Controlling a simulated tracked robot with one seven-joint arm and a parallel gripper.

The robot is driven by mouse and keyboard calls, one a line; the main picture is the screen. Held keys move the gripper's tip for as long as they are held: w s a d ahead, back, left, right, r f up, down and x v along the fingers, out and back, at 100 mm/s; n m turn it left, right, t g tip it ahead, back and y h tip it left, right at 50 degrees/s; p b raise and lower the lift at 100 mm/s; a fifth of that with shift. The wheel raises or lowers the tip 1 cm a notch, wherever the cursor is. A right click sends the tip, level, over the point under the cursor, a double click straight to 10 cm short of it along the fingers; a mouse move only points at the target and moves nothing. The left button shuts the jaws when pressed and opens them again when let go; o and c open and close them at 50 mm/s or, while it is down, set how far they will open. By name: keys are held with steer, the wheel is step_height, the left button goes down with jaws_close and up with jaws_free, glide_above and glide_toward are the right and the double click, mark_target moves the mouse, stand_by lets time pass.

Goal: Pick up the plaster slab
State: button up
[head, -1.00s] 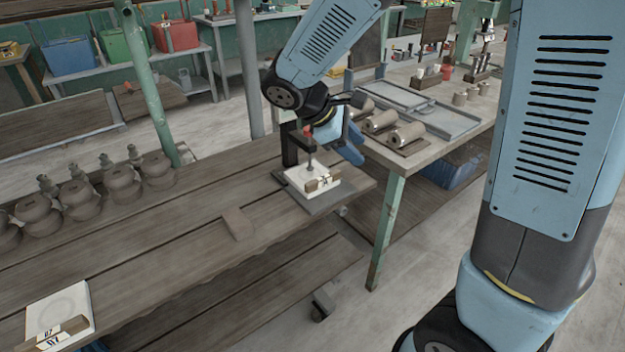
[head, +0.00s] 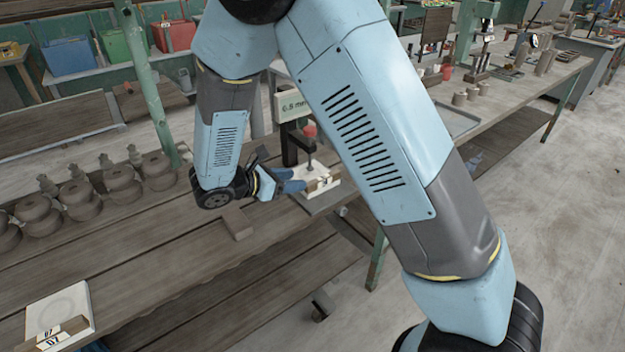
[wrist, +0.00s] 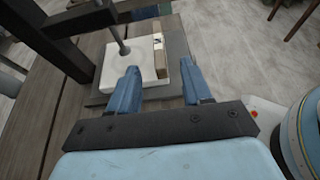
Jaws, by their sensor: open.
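A white plaster slab (head: 320,192) with a brown labelled strip on it lies on a grey base (head: 333,201) beneath a clamp-like stand (head: 310,150). In the wrist view the same slab (wrist: 148,68) lies ahead, with the stand's rod coming down onto or just above it. My gripper (wrist: 160,68) is open, its two blue fingers apart, with the slab's near part showing between them; contact cannot be told. In the head view my gripper (head: 293,180) is at the slab's left side, pointing right. A second white slab (head: 68,303), also with labelled strips, lies at the front left.
The stand's dark post (wrist: 58,45) rises close to the left of my gripper in the wrist view. A flat brown block (head: 238,223) lies on the plank table (head: 150,250). Several clay pots (head: 120,185) line its back left. Open floor lies at the right.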

mark_target(320, 178)
steer(key=x, duration=1.1)
steer(key=shift+w+f, duration=0.25)
steer(key=shift+f, duration=0.05)
jaws_close()
